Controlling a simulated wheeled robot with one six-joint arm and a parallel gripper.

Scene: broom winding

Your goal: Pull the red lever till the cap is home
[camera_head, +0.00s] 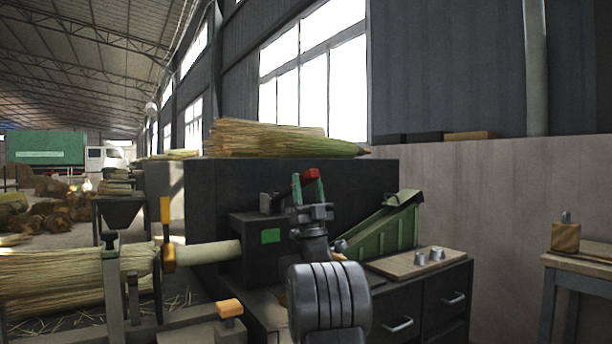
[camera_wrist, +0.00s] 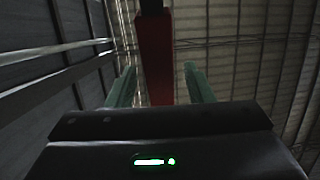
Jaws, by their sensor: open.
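The red lever (camera_head: 311,174) shows as a small red end above my gripper (camera_head: 309,188), with the rest hidden behind the gripper in the head view. In the wrist view the lever (camera_wrist: 155,58) is a long red bar with a black part at its top, lying between the two green fingers of my gripper (camera_wrist: 160,86). The fingers are open, with a visible gap on each side of the bar. Two small grey metal caps (camera_head: 420,259) (camera_head: 437,253) stand on a wooden board. I cannot see a cap being seated on the machine.
A black machine housing (camera_head: 257,249) with a green patch takes in a pale handle (camera_head: 208,255) from the straw bundle (camera_head: 75,277) at left. Orange grips (camera_head: 167,235) (camera_head: 230,308) stand near it. A green chute (camera_head: 385,232) is right of my arm. A wooden table (camera_head: 580,262) stands far right.

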